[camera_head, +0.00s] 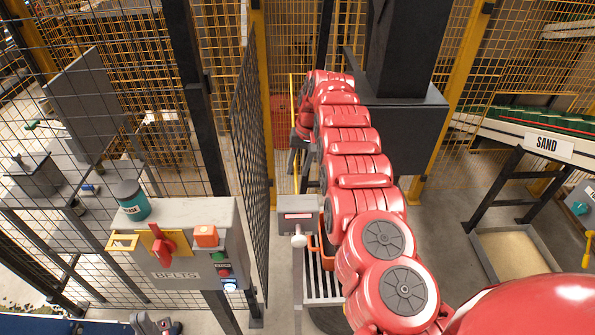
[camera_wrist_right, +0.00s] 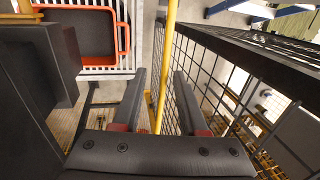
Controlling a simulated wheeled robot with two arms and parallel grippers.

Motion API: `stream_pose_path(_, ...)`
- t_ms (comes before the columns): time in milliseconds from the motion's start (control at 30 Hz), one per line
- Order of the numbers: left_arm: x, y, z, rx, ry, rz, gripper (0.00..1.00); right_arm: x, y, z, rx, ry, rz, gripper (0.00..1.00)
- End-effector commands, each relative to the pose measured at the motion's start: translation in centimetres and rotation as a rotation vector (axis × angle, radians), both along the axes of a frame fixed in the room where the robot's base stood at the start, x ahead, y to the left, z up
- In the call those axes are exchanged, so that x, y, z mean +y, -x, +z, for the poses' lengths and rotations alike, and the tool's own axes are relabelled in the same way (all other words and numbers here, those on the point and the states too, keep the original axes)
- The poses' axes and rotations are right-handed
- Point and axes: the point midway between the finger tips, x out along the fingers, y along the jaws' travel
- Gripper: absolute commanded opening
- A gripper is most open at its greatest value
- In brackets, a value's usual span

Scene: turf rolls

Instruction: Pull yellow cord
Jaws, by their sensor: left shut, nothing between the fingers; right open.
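A thin upright yellow cord (camera_head: 293,100) shows beside the mesh fence in the head view. In the right wrist view, a straight yellow length (camera_wrist_right: 164,70), which looks like this cord, passes between the fingers of my right gripper (camera_wrist_right: 160,100). That gripper is open, with a finger on each side of the yellow length and no clear contact. In the head view my red right arm reaches far forward and hides most of the gripper. What appears to be my left gripper (camera_head: 156,323) is at the bottom edge, shut, empty and partly cut off, far from the cord.
A black mesh fence panel (camera_head: 250,150) stands just left of the cord. A grey BELTS control box (camera_head: 178,278) with a red lever is at the lower left. A small display post (camera_head: 298,217) stands near my arm. An orange-rimmed tray (camera_wrist_right: 126,40) sits on a white grate.

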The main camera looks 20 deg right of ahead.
Motion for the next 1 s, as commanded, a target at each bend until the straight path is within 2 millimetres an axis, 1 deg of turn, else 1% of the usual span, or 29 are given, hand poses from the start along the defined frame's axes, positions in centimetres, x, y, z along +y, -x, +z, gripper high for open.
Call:
stream_pose_path(33, 0.0, 0.0, -0.9, 0.0, 0.0, 0.0, 0.0, -0.1, -0.1, 0.6, -0.007, 0.0, 0.0, 0.42)
stream_pose_path(200, 0.0, 0.0, -2.8, 0.0, 0.0, 0.0, 0.0, -1.2, 0.2, 3.8, -0.006, 0.003, -0.004, 0.42)
stream_pose_path(233, 0.0, 0.0, -2.3, 0.0, 0.0, 0.0, 0.0, -1.3, 0.2, 5.0, -0.006, 0.003, -0.004, 0.42)
stream_pose_path(267, 0.0, 0.0, -1.0, 0.001, 0.0, 0.0, 0.0, -1.4, 0.3, 6.3, -0.003, 0.001, -0.004, 0.42)
stream_pose_path(300, 0.0, 0.0, -0.3, 0.0, 0.0, 0.0, 0.0, -1.5, 0.3, 7.2, -0.002, 0.002, -0.004, 0.42)
stream_pose_path(367, 0.0, 0.0, 0.5, -0.001, 0.0, 0.0, 0.0, -1.8, 0.4, 8.4, -0.001, 0.001, -0.004, 0.42)
stream_pose_path(400, 0.0, 0.0, 1.6, 0.0, 0.0, 0.0, 0.0, -1.6, 0.5, 9.6, -0.001, 0.0, 0.0, 0.42)
stream_pose_path(500, 0.0, 0.0, 3.5, 0.0, 0.0, 0.0, 0.0, -2.1, 0.6, 11.6, 0.0, 0.0, -0.001, 0.42)
stream_pose_path(600, 0.0, 0.0, 5.0, 0.0, 0.0, 0.0, 0.0, -2.4, 0.7, 13.3, 0.001, 0.0, -0.001, 0.42)
stream_pose_path(700, 0.0, 0.0, 6.0, 0.0, 0.0, 0.0, 0.0, -2.7, 0.8, 14.5, 0.001, 0.0, -0.001, 0.42)
stream_pose_path(800, 0.0, 0.0, 6.5, 0.0, 0.0, 0.0, 0.0, -2.9, 0.9, 15.5, 0.001, 0.001, 0.0, 0.42)
stream_pose_path(1000, 0.0, 0.0, 6.7, 0.0, 0.0, 0.0, 0.0, -3.1, 1.0, 15.8, 0.002, 0.001, 0.0, 0.42)
